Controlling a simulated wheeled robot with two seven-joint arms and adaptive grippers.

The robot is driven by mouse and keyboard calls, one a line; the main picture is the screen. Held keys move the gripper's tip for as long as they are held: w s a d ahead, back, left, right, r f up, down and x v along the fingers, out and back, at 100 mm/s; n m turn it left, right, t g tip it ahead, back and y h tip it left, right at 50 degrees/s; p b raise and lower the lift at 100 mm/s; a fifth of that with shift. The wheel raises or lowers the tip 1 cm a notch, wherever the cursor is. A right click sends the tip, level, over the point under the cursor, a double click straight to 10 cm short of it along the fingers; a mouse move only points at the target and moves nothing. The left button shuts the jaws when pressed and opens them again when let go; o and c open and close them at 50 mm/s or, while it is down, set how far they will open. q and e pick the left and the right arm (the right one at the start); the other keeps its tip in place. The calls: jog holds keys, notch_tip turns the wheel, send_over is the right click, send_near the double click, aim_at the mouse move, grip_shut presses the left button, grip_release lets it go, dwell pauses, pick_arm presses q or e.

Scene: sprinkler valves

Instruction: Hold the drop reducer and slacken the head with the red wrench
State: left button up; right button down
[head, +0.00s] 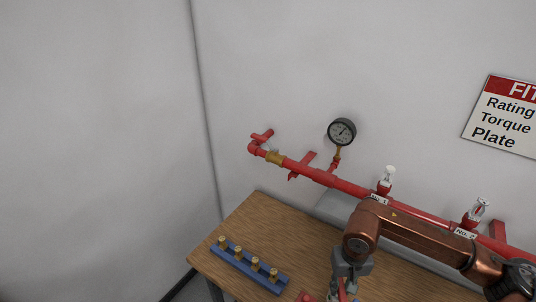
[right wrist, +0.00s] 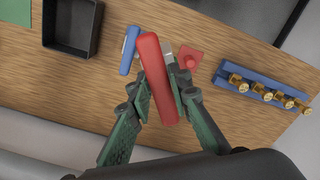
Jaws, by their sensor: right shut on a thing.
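The red wrench (right wrist: 155,70) is between the two green-padded fingers of my right gripper (right wrist: 161,93) in the right wrist view, and they are shut on its handle. In the head view my right gripper (head: 346,284) is low at the bottom edge, over the table, partly cut off. Two sprinkler heads stand upright on the red pipe (head: 345,185): No. 1 (head: 388,175) and No. 2 (head: 478,209). Each sits on a short red drop reducer (head: 383,190); the one at No. 2 (head: 468,222) also shows. My left gripper is out of view.
A blue rack (head: 247,265) with several brass fittings lies on the wooden table (head: 262,216). A blue tool (right wrist: 130,50), a red piece (right wrist: 191,64) and a black tray (right wrist: 72,27) lie near the wrench. A gauge (head: 342,131) rises from the pipe.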

notch_tip(320, 180, up, 2)
jog(key=shift+w+r, duration=0.1)
jog(key=shift+r, duration=0.1)
notch_tip(320, 180, down, 7)
jog(key=shift+b, duration=0.5)
